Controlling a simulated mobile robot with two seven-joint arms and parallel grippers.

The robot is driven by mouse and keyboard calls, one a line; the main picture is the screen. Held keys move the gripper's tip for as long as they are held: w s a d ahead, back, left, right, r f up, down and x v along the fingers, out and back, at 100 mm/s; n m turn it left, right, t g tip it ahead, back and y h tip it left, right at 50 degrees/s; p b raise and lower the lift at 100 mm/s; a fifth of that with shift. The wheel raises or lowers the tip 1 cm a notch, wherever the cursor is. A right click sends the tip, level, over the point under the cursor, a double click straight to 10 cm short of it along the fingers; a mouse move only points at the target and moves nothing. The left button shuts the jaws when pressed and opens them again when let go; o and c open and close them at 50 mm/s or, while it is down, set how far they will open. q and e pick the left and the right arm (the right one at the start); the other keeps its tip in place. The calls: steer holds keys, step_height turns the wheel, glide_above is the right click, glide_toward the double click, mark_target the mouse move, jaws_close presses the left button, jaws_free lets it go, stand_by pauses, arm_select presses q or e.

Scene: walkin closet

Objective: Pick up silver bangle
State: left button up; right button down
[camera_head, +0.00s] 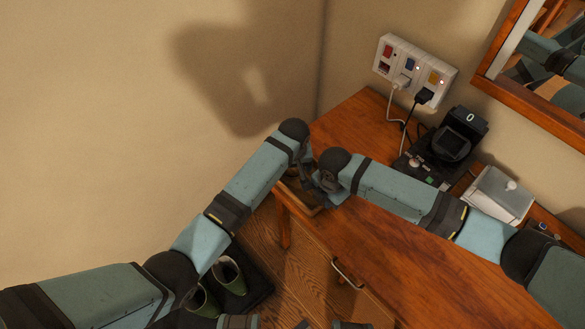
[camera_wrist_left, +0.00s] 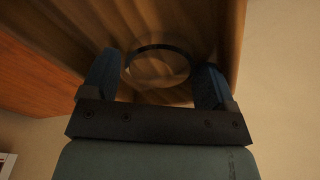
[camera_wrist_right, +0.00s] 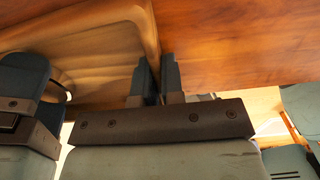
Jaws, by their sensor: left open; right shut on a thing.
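The bangle (camera_wrist_left: 158,47) shows in the left wrist view as a thin, dark-looking ring in a wooden tray or drawer (camera_wrist_left: 215,30). My left gripper (camera_wrist_left: 155,78) is open, with one finger on each side of the ring; I cannot tell whether they touch it. My right gripper (camera_wrist_right: 157,78) is shut on the wooden rim of the tray or drawer (camera_wrist_right: 100,35). In the head view, my left gripper (camera_head: 309,172) and right gripper (camera_head: 318,187) are close together at the desk's left end, and the bangle is hidden there.
The wooden desk (camera_head: 350,125) carries a black device (camera_head: 452,138) and a silver box (camera_head: 495,195). A power strip (camera_head: 415,68) with plugged cables is on the wall. Green boots (camera_head: 230,274) stand on the floor below. The wall (camera_head: 90,80) is close on the left.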

arm_select(q)
steer(key=c, duration=0.6)
step_height(320, 180, up, 10)
steer(key=shift+r, duration=0.1)
arm_select(e)
steer(key=c, duration=1.2)
jaws_free()
steer(key=shift+o, duration=0.2)
steer(key=shift+r, duration=0.1)
step_height(320, 180, up, 12)
